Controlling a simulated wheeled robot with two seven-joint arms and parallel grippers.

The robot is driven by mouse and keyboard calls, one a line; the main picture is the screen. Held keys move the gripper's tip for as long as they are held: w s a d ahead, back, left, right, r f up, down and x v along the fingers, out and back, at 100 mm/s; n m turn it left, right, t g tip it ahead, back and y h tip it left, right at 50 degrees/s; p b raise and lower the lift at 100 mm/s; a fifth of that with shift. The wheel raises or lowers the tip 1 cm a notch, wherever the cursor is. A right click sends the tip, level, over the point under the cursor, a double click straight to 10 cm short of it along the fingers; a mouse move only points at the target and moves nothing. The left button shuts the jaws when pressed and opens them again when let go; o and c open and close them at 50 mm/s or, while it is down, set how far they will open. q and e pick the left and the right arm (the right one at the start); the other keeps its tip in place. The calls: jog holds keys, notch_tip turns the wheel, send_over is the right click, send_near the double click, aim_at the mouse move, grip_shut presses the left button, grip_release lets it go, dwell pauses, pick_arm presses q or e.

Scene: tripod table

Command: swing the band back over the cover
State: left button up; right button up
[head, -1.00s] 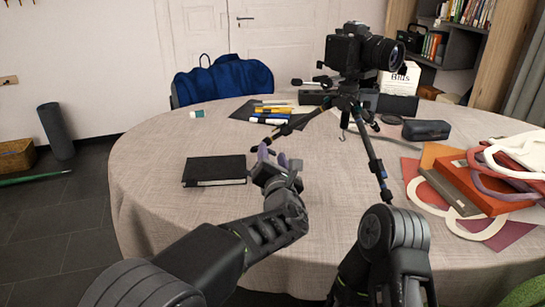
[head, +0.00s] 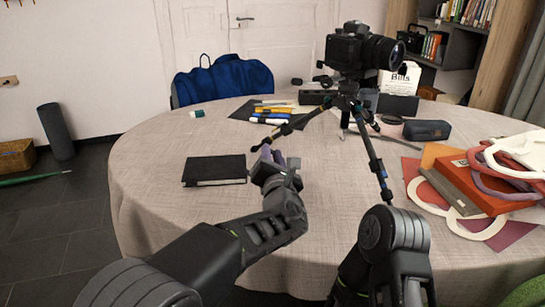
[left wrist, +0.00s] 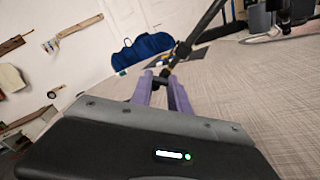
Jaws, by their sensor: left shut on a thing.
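A closed black notebook (head: 214,170) with a dark cover and a pale page edge lies flat on the table, left of centre. My left gripper (head: 272,153), with purple fingers, is low over the table just right of the notebook's right edge. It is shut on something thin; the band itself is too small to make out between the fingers. In the left wrist view the fingertips (left wrist: 163,78) are close together, and the notebook is out of sight. The lower end of a tripod leg (left wrist: 205,25) shows right at the fingertips. My right gripper is not in view.
A camera (head: 362,50) stands on a black tripod (head: 372,160), its left leg reaching down close behind my left fingertips. Markers (head: 270,117) lie behind. A dark case (head: 427,130) and a red book pile (head: 485,185) are at right. The table is clear left of the notebook.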

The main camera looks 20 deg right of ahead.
pick_arm(q)
jog(key=a+n+b, duration=0.1)
jog(key=n+b, duration=0.1)
jog(key=a+r+n+b, duration=0.1)
jog(key=n+b, duration=0.1)
jog(key=b, duration=0.1)
jog(key=shift+w+a+r, duration=0.1)
jog(key=shift+w+a, duration=0.1)
jog(key=shift+a, duration=0.2)
jog(key=shift+a+r+n+b, duration=0.3)
jog(key=shift+a+n+b, duration=0.1)
jog(key=shift+n, duration=0.4)
jog(key=shift+w+a+r, duration=0.1)
jog(key=shift+a+r, duration=0.1)
jog(key=shift+a, duration=0.2)
dwell(0.4)
jog(key=o, duration=0.9)
jog(key=shift+s+a, duration=0.2)
jog(key=shift+s, duration=1.1)
jog(key=shift+s+a, duration=0.2)
jog(key=shift+s, duration=1.05)
jog(key=shift+s+a, duration=0.2)
jog(key=shift+s, duration=1.1)
